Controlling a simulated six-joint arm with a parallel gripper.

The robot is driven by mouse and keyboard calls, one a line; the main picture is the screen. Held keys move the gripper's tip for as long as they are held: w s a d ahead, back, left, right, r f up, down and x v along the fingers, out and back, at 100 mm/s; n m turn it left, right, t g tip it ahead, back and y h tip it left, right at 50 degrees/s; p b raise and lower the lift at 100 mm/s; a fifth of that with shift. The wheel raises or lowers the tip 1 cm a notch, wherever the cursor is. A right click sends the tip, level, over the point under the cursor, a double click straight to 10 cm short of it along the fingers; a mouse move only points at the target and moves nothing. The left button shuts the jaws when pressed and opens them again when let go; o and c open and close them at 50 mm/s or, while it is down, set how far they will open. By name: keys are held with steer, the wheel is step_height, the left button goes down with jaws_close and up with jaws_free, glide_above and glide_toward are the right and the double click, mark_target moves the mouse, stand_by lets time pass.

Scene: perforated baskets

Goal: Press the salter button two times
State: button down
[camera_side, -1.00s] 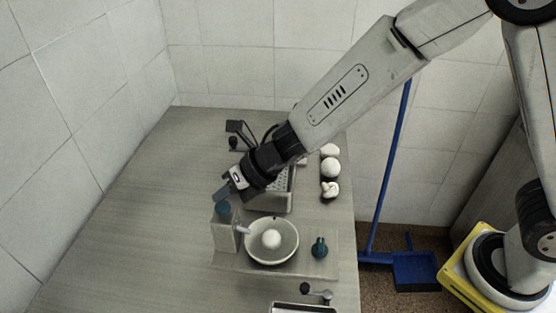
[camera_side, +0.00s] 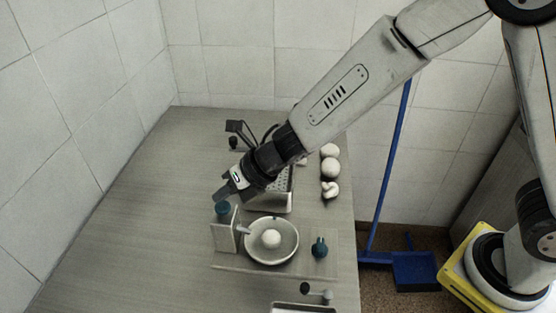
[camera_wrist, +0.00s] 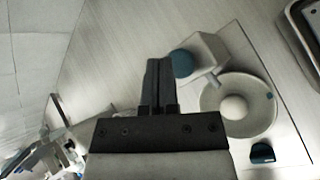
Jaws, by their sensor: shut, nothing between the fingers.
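The salter (camera_side: 225,236) is a pale box-shaped dispenser with a blue-green button (camera_side: 222,208) on top and a short spout toward the bowl. In the wrist view the button (camera_wrist: 183,63) shows just right of my fingertips, with the salter body (camera_wrist: 209,50) behind it. My gripper (camera_side: 218,196) is shut and empty, with its fingertips just above the button in the side view; I cannot tell whether they touch it. The shut fingers (camera_wrist: 158,62) point forward in the wrist view. A pale bowl (camera_side: 290,255) right of the salter holds a white ball-like item (camera_side: 271,238).
A small dark teal object (camera_side: 320,248) stands right of the bowl. A perforated basket (camera_side: 272,200) sits behind, partly hidden by my arm. Several white mushroom-like items (camera_side: 331,168) line the table's right side. A tray (camera_side: 303,307) is at the front. The table's left side is clear.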

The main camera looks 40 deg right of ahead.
mark_target(227, 206)
steer(key=shift+f, duration=1.1)
stand_by(1.5)
steer(key=shift+r, duration=1.05)
steer(key=shift+r, duration=0.1)
steer(key=shift+r, duration=2.45)
